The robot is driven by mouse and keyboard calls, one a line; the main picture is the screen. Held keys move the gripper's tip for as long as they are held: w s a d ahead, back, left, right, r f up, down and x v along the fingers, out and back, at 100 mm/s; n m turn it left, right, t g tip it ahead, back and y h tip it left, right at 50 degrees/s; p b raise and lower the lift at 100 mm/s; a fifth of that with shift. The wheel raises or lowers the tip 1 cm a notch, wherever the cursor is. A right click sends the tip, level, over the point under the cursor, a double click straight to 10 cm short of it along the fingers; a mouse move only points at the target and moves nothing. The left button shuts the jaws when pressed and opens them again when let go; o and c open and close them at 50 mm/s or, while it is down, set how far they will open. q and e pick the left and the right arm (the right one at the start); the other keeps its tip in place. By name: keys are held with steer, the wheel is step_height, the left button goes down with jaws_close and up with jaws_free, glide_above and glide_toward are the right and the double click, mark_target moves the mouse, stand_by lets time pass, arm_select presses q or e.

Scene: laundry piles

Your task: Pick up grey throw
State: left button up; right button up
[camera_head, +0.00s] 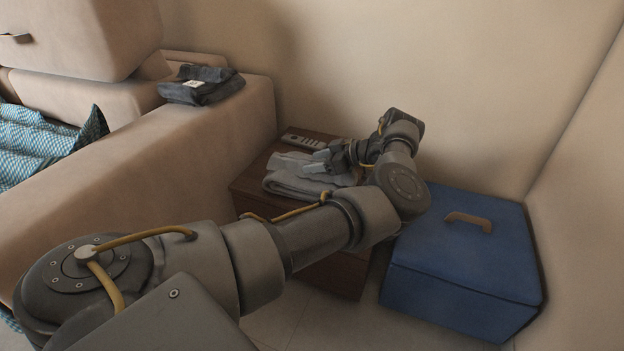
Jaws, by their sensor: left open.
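The grey throw (288,184) lies folded on top of a small dark brown side table (247,183). My left arm reaches in from the left, across the front of the table. My left gripper (317,162) is open above the throw, with its fingers pointing left. Nothing shows between the fingers. I cannot tell whether the fingertips touch the cloth. My wrist and forearm hide the right part of the throw and much of the table. My right gripper is not in view.
A remote control (303,140) lies behind the throw on the table. A blue box (462,252) with a brown handle stands right of it on the floor. The beige sofa (200,150) is at left, with dark folded clothes (202,86) on its arm and a blue patterned cloth (38,143) on its seat.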

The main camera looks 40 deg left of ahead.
arm_select(q)
steer(key=shift+s+a, duration=0.1)
steer(key=shift+a, duration=0.05)
jaws_close()
stand_by(0.4)
